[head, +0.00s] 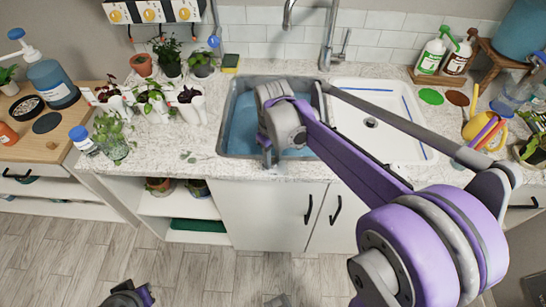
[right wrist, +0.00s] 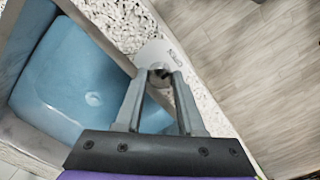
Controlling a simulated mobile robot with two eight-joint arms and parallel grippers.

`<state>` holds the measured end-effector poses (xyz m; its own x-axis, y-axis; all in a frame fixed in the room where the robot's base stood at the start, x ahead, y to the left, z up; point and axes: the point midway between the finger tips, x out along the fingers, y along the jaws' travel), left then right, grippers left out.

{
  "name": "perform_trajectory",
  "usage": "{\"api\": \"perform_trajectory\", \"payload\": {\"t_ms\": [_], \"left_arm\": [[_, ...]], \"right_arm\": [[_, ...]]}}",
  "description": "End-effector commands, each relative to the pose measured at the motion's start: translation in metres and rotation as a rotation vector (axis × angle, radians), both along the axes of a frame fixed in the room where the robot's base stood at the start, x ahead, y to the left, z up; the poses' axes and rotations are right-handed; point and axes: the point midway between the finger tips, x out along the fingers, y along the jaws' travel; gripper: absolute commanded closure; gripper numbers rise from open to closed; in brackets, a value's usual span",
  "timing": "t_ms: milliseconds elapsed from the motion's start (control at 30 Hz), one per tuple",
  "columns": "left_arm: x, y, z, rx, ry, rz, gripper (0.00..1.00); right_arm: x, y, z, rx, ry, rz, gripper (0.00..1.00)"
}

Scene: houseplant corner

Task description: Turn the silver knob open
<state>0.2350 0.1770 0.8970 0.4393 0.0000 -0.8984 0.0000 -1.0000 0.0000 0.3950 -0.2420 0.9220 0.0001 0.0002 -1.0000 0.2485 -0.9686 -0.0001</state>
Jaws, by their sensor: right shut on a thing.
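The silver knob (right wrist: 160,68) sits on a pale round plate (right wrist: 157,51) with small dark lettering, on the counter strip along the sink's front edge. My right gripper (right wrist: 160,80) is shut on the knob, one finger on each side. The fingers hide most of the knob, so its turn angle cannot be read. In the head view my right gripper (head: 267,155) points down at the front edge of the sink, and the knob is hidden there. Part of my left gripper (head: 130,296) shows at the bottom edge, low over the floor; its fingers cannot be made out.
The blue sink basin (head: 237,130) lies beside my right gripper, with a white drainer (head: 350,140) to its right. The faucet (head: 329,45) stands behind. Potted plants (head: 152,98) crowd the counter at left. Spray bottles (head: 432,56) stand back right.

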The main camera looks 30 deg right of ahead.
Motion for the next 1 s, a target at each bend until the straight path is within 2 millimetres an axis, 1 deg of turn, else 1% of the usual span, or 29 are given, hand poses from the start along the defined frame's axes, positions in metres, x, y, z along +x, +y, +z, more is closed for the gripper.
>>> {"api": "perform_trajectory", "payload": {"t_ms": [67,100,233,267,533,667,767,1000], "left_arm": [[0.000,0.000,0.000,0.000,0.000,0.000,1.00],[0.000,0.000,0.000,0.000,0.000,0.000,1.00],[0.000,0.000,0.000,0.000,0.000,0.000,1.00],[0.000,0.000,0.000,0.000,0.000,0.000,1.00],[0.000,0.000,0.000,0.000,0.000,0.000,1.00],[0.000,0.000,0.001,0.000,-0.001,0.000,1.00],[0.001,0.000,0.003,0.000,-0.001,0.000,1.00],[0.002,0.000,0.008,0.000,-0.004,0.000,1.00]], "right_arm": [[0.000,0.000,0.000,-0.001,0.000,0.000,1.00],[0.000,0.000,0.000,-0.001,0.000,0.000,0.59],[0.000,0.000,0.000,-0.001,0.000,0.000,0.35],[0.000,0.000,0.000,0.000,0.000,0.000,0.32],[0.000,0.000,0.001,0.000,0.000,-0.001,0.32],[0.000,0.000,0.010,0.000,0.000,-0.001,0.32],[0.000,0.000,0.026,0.000,0.000,-0.001,0.32],[0.000,0.000,0.076,0.000,0.000,-0.001,0.32]]}}
